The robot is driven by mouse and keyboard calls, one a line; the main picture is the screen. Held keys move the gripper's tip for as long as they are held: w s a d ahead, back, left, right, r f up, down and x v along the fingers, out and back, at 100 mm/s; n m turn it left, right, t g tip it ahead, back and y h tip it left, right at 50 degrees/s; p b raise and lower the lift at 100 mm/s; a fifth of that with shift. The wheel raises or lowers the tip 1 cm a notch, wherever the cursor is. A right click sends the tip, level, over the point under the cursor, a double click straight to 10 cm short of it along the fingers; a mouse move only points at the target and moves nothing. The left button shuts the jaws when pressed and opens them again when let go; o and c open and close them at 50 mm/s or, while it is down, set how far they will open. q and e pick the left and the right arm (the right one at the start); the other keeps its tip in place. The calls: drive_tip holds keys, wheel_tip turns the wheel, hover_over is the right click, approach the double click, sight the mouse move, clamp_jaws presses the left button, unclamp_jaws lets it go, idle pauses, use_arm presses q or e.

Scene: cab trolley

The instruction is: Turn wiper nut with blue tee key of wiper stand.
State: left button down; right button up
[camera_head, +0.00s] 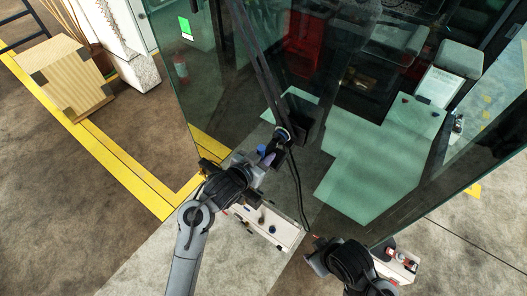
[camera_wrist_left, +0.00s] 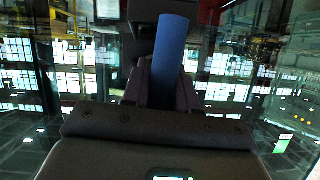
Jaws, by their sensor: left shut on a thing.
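The blue tee key shows in the left wrist view as a blue bar (camera_wrist_left: 172,52) standing up between the fingers of my left gripper (camera_wrist_left: 165,88). In the head view my left gripper (camera_head: 269,156) is shut on it, close to the foot of the black wiper arm (camera_head: 256,66) on the cab's glass front. A round part with a blue edge (camera_head: 283,134) shows at the wiper's foot. The wiper nut itself is not clear, and I cannot tell whether the key touches it. My right gripper (camera_head: 316,257) is low at centre right; its jaws are unclear.
A pale tray (camera_head: 288,236) with small parts lies below my left gripper. Another tray (camera_head: 408,262) with red and white items is beside my right arm. The cab's glass (camera_head: 215,75) is close in front. A black cable (camera_head: 298,190) hangs from the wiper's foot.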

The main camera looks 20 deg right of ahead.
use_arm(q)
drive_tip(key=shift+s+a+r+p, duration=0.1)
drive_tip(key=shift+s+a+p, duration=0.2)
drive_tip(key=shift+a+p, duration=0.25)
drive_tip(key=shift+s+a+p, duration=0.3)
drive_tip(key=shift+a+p, duration=0.2)
drive_tip(key=shift+p, duration=0.05)
drive_tip(key=shift+s+a+p, duration=0.2)
drive_tip(key=shift+s+a, duration=0.25)
drive_tip(key=shift+a, duration=0.25)
drive_tip(key=shift+s+a+p, duration=0.2)
drive_tip(key=shift+s+a, duration=0.2)
drive_tip(key=shift+a, duration=0.35)
drive_tip(key=shift+s+a+p, duration=0.2)
drive_tip(key=shift+s+a, duration=0.25)
drive_tip(key=shift+a, duration=0.25)
